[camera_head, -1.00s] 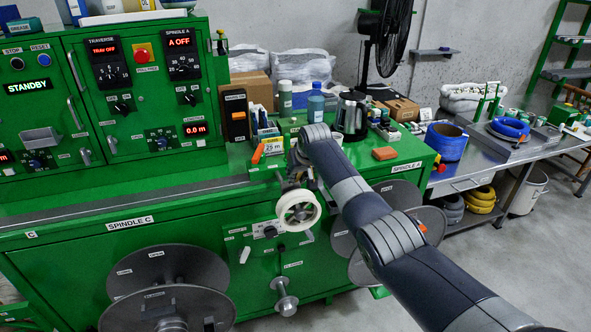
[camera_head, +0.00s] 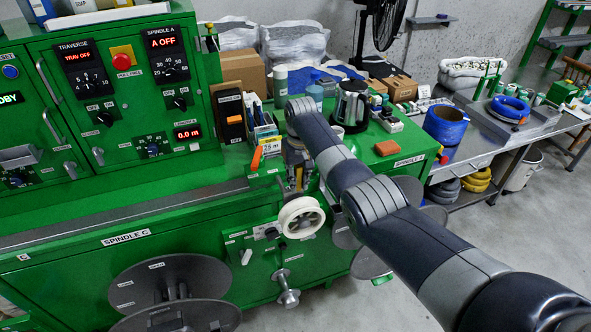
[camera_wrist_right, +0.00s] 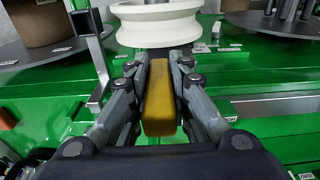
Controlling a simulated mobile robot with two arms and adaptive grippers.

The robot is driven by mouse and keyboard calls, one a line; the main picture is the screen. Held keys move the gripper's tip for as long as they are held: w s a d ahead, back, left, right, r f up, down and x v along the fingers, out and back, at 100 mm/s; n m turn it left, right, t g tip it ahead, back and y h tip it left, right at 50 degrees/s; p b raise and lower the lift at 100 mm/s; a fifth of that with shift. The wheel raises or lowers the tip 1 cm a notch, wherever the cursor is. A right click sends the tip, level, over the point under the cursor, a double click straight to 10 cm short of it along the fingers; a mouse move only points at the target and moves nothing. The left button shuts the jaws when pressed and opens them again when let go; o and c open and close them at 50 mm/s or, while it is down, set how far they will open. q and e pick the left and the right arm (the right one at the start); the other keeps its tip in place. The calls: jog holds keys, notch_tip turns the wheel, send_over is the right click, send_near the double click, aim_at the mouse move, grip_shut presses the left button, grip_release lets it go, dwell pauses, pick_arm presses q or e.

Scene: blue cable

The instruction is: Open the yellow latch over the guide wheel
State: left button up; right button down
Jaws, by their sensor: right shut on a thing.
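The white guide wheel (camera_head: 301,217) sits on the front of the green machine, and its lower rim shows at the top of the right wrist view (camera_wrist_right: 157,28). The yellow latch (camera_wrist_right: 159,108) is a bar lying lengthwise just in front of the wheel in the right wrist view. My right gripper (camera_wrist_right: 160,68) is shut on the latch, with fingers on both its sides. In the head view my right gripper (camera_head: 298,180) is small, just above the wheel, and the arm hides part of it. My left gripper is not in view.
Control panels with red displays (camera_head: 172,40) stand at the upper left. A large grey spool (camera_head: 165,285) is below left. A bench with a blue coil (camera_head: 508,108) is at right.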

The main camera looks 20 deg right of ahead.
aim_at(299, 166)
dwell(0.4)
jog(key=c, duration=1.5)
grip_release()
jog(key=shift+r, duration=0.2)
jog(key=r, duration=1.1)
jog(key=shift+s+r, duration=0.25)
jog(key=shift+s, duration=0.1)
jog(key=shift+s+f, duration=0.1)
